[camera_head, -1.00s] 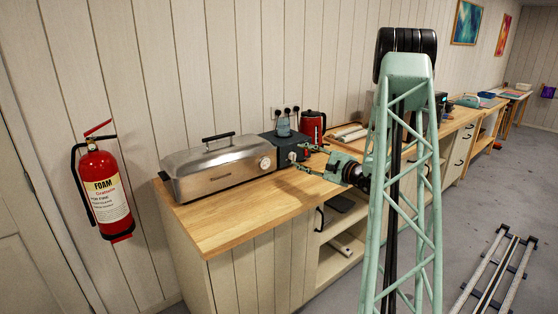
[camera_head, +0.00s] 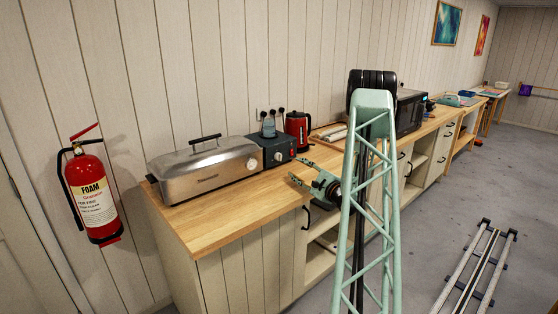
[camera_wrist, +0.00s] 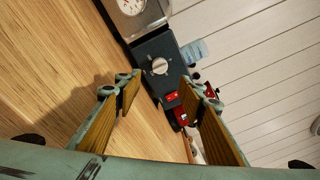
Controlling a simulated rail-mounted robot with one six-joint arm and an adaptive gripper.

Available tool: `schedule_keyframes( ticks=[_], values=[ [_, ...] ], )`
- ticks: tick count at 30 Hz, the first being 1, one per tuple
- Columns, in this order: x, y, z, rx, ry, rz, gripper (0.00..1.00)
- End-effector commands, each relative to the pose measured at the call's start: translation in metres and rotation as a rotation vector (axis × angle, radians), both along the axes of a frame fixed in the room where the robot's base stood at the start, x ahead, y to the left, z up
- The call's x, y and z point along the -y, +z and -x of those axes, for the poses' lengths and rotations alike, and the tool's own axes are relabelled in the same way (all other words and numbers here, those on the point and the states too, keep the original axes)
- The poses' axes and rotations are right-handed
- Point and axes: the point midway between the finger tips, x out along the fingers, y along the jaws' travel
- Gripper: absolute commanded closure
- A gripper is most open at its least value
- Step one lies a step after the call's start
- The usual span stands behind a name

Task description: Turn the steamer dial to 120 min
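A long steel lidded box (camera_head: 205,172), which looks like the steamer, stands on the wooden counter. A round white dial (camera_head: 252,163) is on its right end; the same dial (camera_wrist: 131,5) is cut by the top edge in the wrist view. Beside it stands a dark blue unit (camera_head: 268,150) with a pale round knob (camera_head: 278,156). That knob (camera_wrist: 160,66) shows beyond my fingertips in the wrist view. My gripper (camera_head: 298,171) is open and empty, apart from both units. In the wrist view its fingers (camera_wrist: 160,83) are spread wide. I cannot read the dial marks.
A clear bottle (camera_head: 268,126) stands on the dark unit. A red kettle (camera_head: 298,128) and a tray (camera_head: 328,136) are to its right. The counter front (camera_head: 215,225) is clear.

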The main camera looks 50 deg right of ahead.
Motion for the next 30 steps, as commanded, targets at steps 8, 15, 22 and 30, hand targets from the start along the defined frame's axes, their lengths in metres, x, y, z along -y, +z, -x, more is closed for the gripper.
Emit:
schedule_keyframes(
  ticks=[8, 15, 22, 30],
  values=[
    [0.0, 0.0, -0.002, 0.0, 0.001, 0.0, 0.64],
    [0.004, 0.0, -0.014, 0.0, 0.002, 0.0, 0.64],
    [0.012, -0.001, -0.038, 0.0, 0.004, 0.001, 0.64],
    [0.023, -0.001, -0.072, 0.0, 0.004, 0.001, 0.64]
  ],
)
